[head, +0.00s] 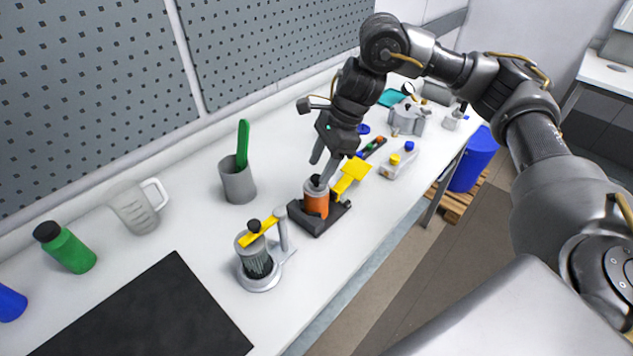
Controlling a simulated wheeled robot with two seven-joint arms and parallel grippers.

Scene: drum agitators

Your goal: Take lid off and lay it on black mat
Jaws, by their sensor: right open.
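An orange drum (316,204) stands upright in a dark base on the bench. A grey lid (315,188) with a black knob sits on top of it. My right gripper (322,169) comes down from above and is open, with its fingers close to the knob. I cannot tell whether they touch it. The black mat (150,315) lies flat and bare at the lower left. My left gripper is not in view.
A clear drum (257,262) with a yellow bar and black knob stands between the orange drum and the mat. A yellow piece (352,175) is right beside the orange drum. A grey cup (238,182), a clear jug (137,208) and a green bottle (68,250) stand behind.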

